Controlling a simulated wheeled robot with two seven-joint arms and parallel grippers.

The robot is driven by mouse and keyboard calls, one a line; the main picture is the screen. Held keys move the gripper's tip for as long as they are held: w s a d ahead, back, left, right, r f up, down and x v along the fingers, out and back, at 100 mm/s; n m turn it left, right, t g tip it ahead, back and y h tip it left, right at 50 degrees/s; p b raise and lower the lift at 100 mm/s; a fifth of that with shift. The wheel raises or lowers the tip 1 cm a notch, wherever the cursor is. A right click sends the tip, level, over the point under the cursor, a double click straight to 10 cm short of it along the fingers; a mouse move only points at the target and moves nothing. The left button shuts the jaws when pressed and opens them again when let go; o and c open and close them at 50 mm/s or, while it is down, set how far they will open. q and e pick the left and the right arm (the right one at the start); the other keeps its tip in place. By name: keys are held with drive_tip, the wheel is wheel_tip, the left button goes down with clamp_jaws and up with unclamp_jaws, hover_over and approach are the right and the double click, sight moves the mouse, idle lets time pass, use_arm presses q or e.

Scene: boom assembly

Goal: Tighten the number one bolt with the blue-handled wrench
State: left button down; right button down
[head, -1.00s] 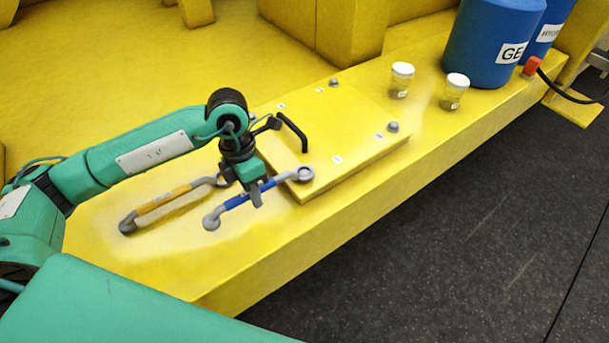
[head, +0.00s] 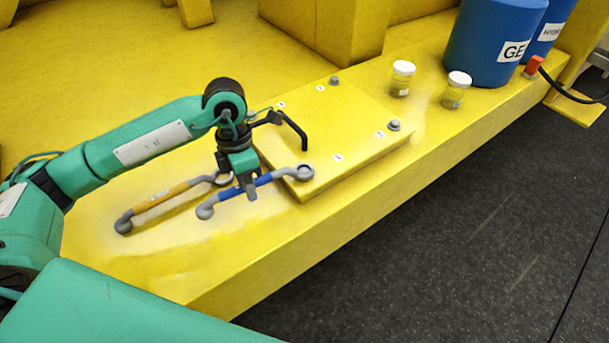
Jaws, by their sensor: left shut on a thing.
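My left gripper (head: 251,195) points down and is shut on the handle of the blue-handled wrench (head: 265,180). The wrench's far ring end lies at the near corner of the raised yellow cover plate (head: 335,130), over the bolt position there. I cannot make out the bolt inside the ring. Its other end sticks out to the left, clear of the plate. A small white label (head: 337,157) sits beside that corner; its number is too small to read. Two other bolts show, at the right corner (head: 393,125) and the far corner (head: 334,81). My right gripper is out of view.
A yellow-handled wrench (head: 165,195) lies left of the blue one on the yellow surface. Two white-lidded jars (head: 402,79) and blue drums (head: 490,40) stand at the back right. The ledge drops to dark floor.

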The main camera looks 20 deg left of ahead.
use_arm(q)
drive_tip(key=shift+w+a, duration=0.1)
idle(0.3)
drive_tip(key=shift+w+a+m+b, duration=0.25)
drive_tip(key=shift+m+b, duration=0.15)
drive_tip(key=shift+b, duration=0.1)
drive_tip(key=shift+w+a+m+b, duration=0.25)
drive_tip(key=shift+m+b, duration=0.05)
drive_tip(key=shift+b, duration=0.25)
idle(0.3)
drive_tip(key=shift+s+d+n, duration=0.35)
drive_tip(key=shift+s+n, duration=0.05)
drive_tip(key=shift+n, duration=0.1)
